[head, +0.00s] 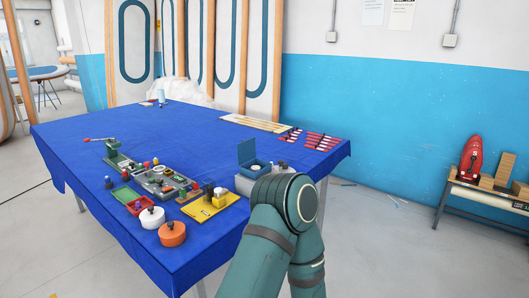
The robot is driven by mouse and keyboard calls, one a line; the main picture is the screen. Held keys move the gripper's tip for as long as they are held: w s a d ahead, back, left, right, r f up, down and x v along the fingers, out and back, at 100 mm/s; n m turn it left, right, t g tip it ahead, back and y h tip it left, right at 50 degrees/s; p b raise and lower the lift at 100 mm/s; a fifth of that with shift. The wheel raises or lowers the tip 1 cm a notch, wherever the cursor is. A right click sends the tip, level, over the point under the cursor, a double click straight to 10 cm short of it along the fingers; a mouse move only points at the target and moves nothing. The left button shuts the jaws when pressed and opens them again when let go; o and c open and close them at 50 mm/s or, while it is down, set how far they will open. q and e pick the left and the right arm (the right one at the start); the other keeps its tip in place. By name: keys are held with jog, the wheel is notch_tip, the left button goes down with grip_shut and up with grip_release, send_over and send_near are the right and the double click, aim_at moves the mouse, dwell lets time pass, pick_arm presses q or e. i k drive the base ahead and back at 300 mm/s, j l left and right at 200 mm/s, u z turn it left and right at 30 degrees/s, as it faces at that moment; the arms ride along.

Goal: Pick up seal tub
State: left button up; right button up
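No object can be surely told as the seal tub. Near the front left corner of the blue-covered table, a round white tub (152,217) with a dark knob stands beside a round orange tub (172,234), also dark-knobbed. An open blue box (252,165) with a raised lid stands at the table's right edge, a small white round thing inside it. One of my teal arms rises from the bottom, its joint in front of the table's right edge, hiding what lies behind. Neither gripper shows.
Red-handled tools (322,141) lie at the right. A bench (485,190) stands by the wall.

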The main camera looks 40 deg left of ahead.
aim_at(253, 168)
jog(key=k+j+z, duration=0.15)
jog(key=j, duration=0.2)
jog(key=j+z, duration=0.15)
jog(key=j, duration=0.25)
jog(key=k+j, duration=0.15)
jog(key=j, duration=0.25)
jog(key=k+j, duration=0.15)
jog(key=j, duration=0.25)
jog(key=k+j, duration=0.15)
jog(key=j, duration=0.25)
jog(key=k+j, duration=0.15)
jog(key=j, duration=0.25)
jog(key=k+j, duration=0.15)
jog(key=j, duration=0.25)
jog(key=k+j, duration=0.15)
jog(key=j, duration=0.3)
jog(key=k+j, duration=0.15)
jog(key=j, duration=0.25)
jog(key=k+j, duration=0.1)
jog(key=j, duration=0.35)
jog(key=k+j, duration=0.1)
jog(key=j, duration=0.4)
jog(key=i+j, duration=0.25)
jog(key=j, duration=0.15)
